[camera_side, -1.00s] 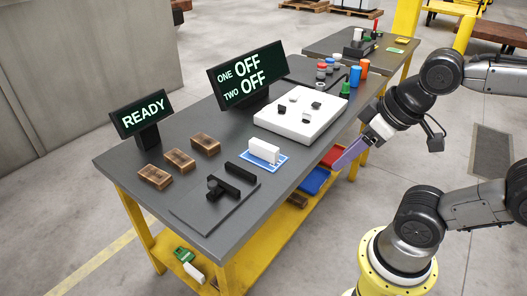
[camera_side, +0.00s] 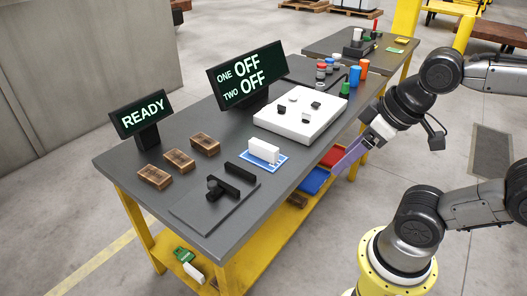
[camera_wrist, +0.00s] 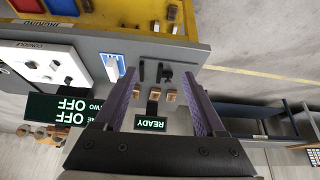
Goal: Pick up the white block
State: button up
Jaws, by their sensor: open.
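My gripper (camera_side: 350,158) is off the table's right edge in the side view, apart from the block. In the wrist view my gripper (camera_wrist: 163,104) has its two purple fingers spread wide with nothing gripped between them.
A white panel (camera_side: 283,122) with small parts lies behind the block. A black fixture (camera_side: 212,190) is in front, with wooden blocks (camera_side: 180,160) to its left. Signs READY (camera_side: 140,113) and OFF (camera_side: 240,75) stand behind. Red (camera_side: 332,155) and blue (camera_side: 314,181) trays sit by the table edge.

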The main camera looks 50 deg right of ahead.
jog(key=w+r+n, duration=0.1)
jog(key=w+r, duration=0.4)
jog(key=r, duration=0.2)
jog(key=w+d+r+g, duration=0.1)
jog(key=w+d, duration=0.1)
jog(key=w, duration=0.4)
jog(key=w+d+r, duration=0.2)
jog(key=w, duration=0.5)
jog(key=m+g, duration=0.1)
jog(key=g, duration=0.3)
send_over(264, 144)
notch_tip(264, 144, down, 20)
jog(key=f, duration=0.7)
jog(key=shift+s+a+f, duration=0.1)
jog(key=shift+s+f, duration=0.1)
jog(key=shift+f, duration=0.15)
jog(key=shift+w+f, duration=0.2)
jog(key=shift+f, duration=2.75)
